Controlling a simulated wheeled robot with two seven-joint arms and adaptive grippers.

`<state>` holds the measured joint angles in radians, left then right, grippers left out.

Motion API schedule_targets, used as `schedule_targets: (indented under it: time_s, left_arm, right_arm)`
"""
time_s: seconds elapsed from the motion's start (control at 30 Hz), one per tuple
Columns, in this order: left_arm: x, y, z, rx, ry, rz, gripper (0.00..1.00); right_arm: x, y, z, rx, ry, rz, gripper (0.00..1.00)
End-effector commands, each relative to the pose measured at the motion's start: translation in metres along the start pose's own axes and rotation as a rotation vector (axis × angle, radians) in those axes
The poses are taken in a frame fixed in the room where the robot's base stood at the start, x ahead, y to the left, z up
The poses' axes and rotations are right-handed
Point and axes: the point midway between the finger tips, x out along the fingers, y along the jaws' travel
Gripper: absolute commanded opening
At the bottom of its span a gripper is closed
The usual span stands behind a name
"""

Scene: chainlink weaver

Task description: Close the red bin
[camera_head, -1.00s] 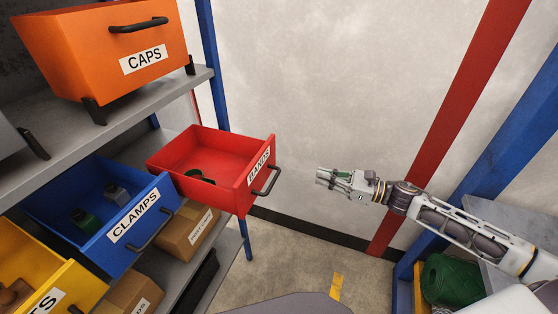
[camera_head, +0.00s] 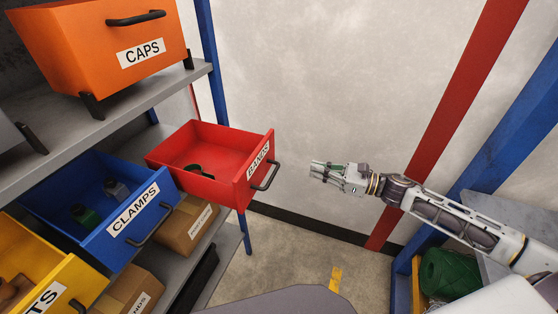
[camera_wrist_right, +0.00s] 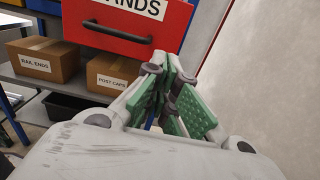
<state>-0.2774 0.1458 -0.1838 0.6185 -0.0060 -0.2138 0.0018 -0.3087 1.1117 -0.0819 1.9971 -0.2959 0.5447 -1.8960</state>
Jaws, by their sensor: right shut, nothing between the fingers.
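The red bin (camera_head: 198,185) labelled BANDS is pulled out from the shelf in the head view, with a dark band-like item lying inside. Its black handle (camera_head: 266,177) is on its front face at the right. In the right wrist view the bin front (camera_wrist_right: 165,28) and handle (camera_wrist_right: 108,32) show above and to the left of the fingers. My right gripper (camera_head: 318,172) is shut and empty, a short way to the right of the handle and not touching it. In the right wrist view its green-padded fingers (camera_wrist_right: 168,95) show. My left gripper is not in view.
An open blue CLAMPS bin (camera_head: 100,205) and a yellow bin (camera_head: 45,270) sit at the lower left. An orange CAPS bin (camera_head: 95,50) stands on the upper shelf. Cardboard boxes (camera_head: 188,232) sit below. Blue uprights and a green spool (camera_head: 450,272) are at right.

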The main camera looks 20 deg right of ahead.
Motion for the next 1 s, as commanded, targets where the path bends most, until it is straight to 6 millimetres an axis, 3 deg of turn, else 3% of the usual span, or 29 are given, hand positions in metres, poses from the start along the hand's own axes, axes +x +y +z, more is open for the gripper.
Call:
schedule_targets:
  time_s: [0.27,1.0]
  left_arm:
    - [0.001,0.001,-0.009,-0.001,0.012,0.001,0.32]
    - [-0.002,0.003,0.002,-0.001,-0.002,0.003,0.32]
  right_arm:
    - [0.012,0.000,0.001,-0.002,0.000,0.000,0.00]
    - [0.045,0.000,0.001,0.000,-0.001,-0.001,0.00]
